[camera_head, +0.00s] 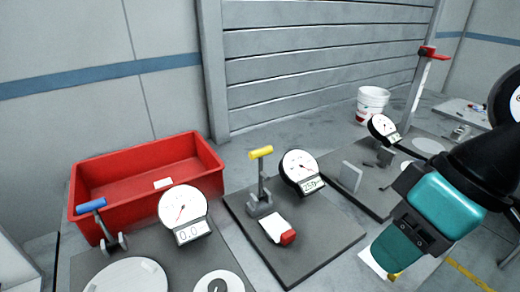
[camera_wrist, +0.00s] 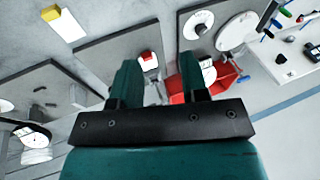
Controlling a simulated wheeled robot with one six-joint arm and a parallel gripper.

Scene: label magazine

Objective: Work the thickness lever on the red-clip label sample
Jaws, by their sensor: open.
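The red-clip label sample (camera_head: 274,228) is a white label with a red clip, lying on the middle dark plate in the head view. It also shows between my fingers in the wrist view (camera_wrist: 149,61). Behind it stands an upright lever with a yellow handle (camera_head: 261,153) on a grey base. A round dial gauge (camera_head: 299,166) stands right of the lever, its small display showing a number near 250, hard to read. My teal gripper (camera_head: 390,252) is open and empty, at the right, apart from lever and sample.
A blue-handled lever (camera_head: 91,206) and a gauge reading 0.0 (camera_head: 183,206) stand at left. A red bin (camera_head: 147,187) is behind them. A yellow-clip label (camera_head: 373,262) lies below my gripper. A third plate (camera_head: 368,188) with a gauge and a white bucket (camera_head: 371,104) are at back right.

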